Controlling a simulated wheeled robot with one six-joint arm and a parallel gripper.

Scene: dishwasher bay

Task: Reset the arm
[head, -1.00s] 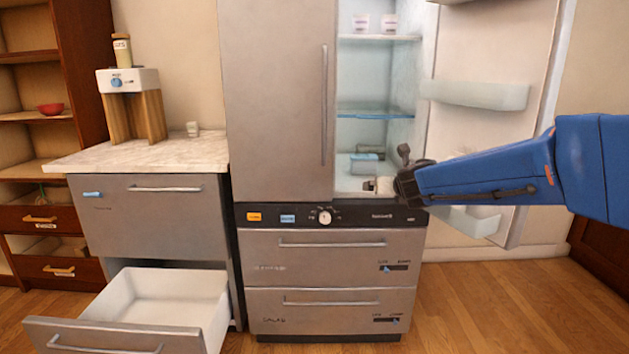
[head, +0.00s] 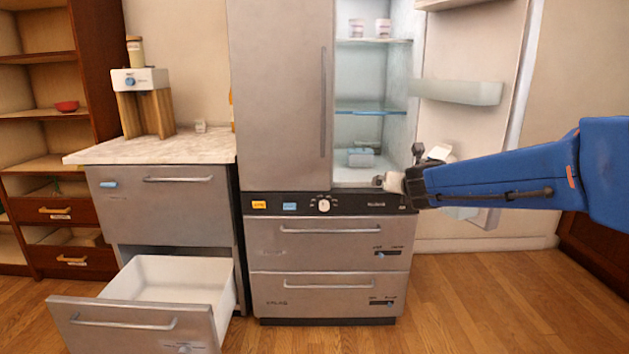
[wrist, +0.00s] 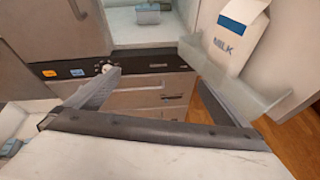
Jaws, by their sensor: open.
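My gripper (head: 396,185) is at the end of my blue arm, in front of the open right side of the fridge (head: 284,100), just above the front control panel. In the wrist view my gripper (wrist: 160,92) shows its two fingers spread wide with nothing between them. Beyond the fingers lie the fridge's control panel and its lower drawer fronts. The right finger overlaps the door shelf in the picture, and I cannot tell whether they touch.
The fridge door (head: 470,100) stands open at the right. A milk carton (wrist: 240,32) is in its door shelf. A drawer (head: 140,322) is pulled out at lower left, under the counter (head: 150,148). A small container (head: 361,158) sits inside the fridge. The right floor is clear.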

